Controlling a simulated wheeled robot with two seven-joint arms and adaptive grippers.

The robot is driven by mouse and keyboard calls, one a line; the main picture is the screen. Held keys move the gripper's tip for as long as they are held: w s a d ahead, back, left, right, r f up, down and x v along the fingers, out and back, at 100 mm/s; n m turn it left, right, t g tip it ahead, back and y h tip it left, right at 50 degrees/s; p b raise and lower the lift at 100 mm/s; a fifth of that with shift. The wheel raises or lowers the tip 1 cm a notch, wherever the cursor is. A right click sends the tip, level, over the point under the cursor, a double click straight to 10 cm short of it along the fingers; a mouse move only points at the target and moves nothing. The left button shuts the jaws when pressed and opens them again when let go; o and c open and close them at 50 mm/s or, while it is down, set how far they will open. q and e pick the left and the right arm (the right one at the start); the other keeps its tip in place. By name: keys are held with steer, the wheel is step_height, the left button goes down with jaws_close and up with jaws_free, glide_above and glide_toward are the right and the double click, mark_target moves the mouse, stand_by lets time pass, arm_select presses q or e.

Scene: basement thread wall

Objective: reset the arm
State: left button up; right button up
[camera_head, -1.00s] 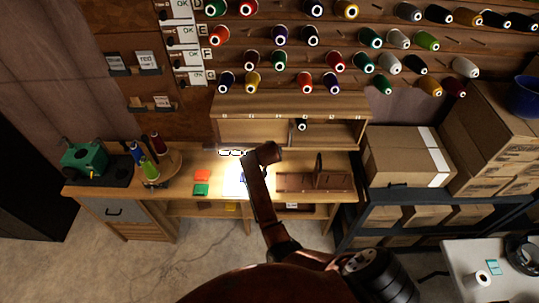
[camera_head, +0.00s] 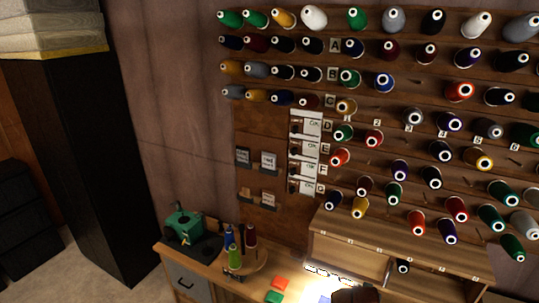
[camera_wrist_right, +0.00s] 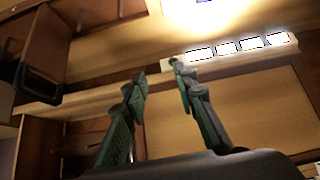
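My right gripper (camera_wrist_right: 160,76) shows in the right wrist view with its two dark green fingers apart and nothing between them. Beyond it are wooden boards and a lit strip with several white labels (camera_wrist_right: 226,47). In the head view only a dark brown piece of my arm shows at the bottom edge, and no gripper can be made out there. My left gripper is in neither view.
A wall rack of thread spools (camera_head: 430,110) fills the right of the head view. Below it a wooden bench carries a green machine (camera_head: 184,226), a round stand with several cones (camera_head: 250,262), and red and green pieces (camera_head: 277,285). A tall black cabinet (camera_head: 85,150) stands left.

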steer(key=s+d+f+n, duration=0.1)
steer(key=s+f, duration=0.2)
steer(key=s, duration=0.6)
steer(key=s+d+f+n, duration=0.1)
steer(key=s+f, duration=0.2)
steer(key=s, duration=0.6)
steer(key=s+a+f+n+g+y, duration=0.15)
steer(key=s+a, duration=0.25)
steer(key=s, duration=0.6)
steer(key=s+a+n+g+y, duration=0.1)
steer(key=s+a+n+y, duration=0.2)
steer(key=s, duration=0.7)
step_height(320, 180, down, 36)
steer(key=s+a+g+b, duration=0.2)
steer(key=b, duration=0.4)
steer(key=s+f+b, duration=0.5)
steer(key=s+f, duration=1.4)
steer(key=f, duration=0.3)
steer(key=shift+s+f+n+g+h, duration=0.2)
steer(key=shift+f+n+g+h, duration=0.15)
steer(key=shift+f+n+g, duration=0.1)
steer(key=shift+a, duration=0.1)
